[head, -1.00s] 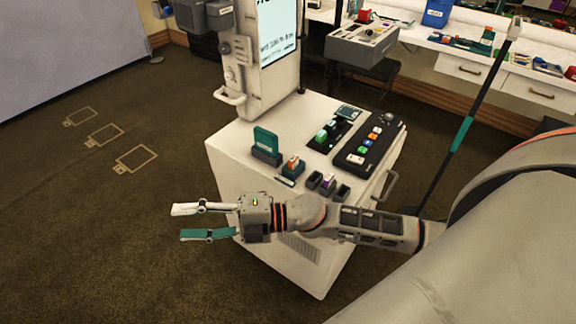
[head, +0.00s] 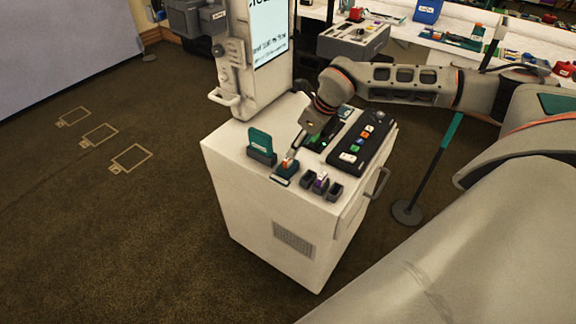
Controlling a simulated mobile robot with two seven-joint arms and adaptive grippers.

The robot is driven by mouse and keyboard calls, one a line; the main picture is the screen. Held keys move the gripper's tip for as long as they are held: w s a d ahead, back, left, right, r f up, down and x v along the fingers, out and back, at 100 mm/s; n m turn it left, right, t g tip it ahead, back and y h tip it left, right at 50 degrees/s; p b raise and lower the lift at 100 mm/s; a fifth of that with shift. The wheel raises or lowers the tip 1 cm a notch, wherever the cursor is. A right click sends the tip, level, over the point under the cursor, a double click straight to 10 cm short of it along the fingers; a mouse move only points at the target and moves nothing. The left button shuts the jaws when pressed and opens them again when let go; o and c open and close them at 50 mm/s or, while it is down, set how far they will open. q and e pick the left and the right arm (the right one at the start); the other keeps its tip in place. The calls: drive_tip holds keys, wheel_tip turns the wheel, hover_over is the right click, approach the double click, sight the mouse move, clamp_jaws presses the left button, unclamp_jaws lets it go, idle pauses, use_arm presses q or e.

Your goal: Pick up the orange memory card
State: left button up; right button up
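The small orange memory card (head: 286,163) stands in a low dark-and-teal holder (head: 281,179) on top of the white cart (head: 232,155). My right arm comes in from the right and reaches down over the cart. My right gripper (head: 293,153) points down and left, with its fingertips right at the card. The fingers overlap and partly hide it, and they are too small to tell whether they are open or closed on it. My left gripper is not in view.
A teal card (head: 260,140) stands in a dark holder left of the orange one. Several small dark cups (head: 334,191) sit to the right, one with something purple. A black button panel (head: 363,142) lies behind. A white column with a screen (head: 268,38) rises at the back.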

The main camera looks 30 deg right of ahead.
sight(288, 164)
drive_tip(key=x, duration=0.4)
drive_tip(key=a+x, duration=0.1)
drive_tip(key=x, duration=0.2)
drive_tip(key=shift+w+p, duration=0.15)
drive_tip(key=shift+p, duration=0.25)
drive_tip(key=c, duration=1.1)
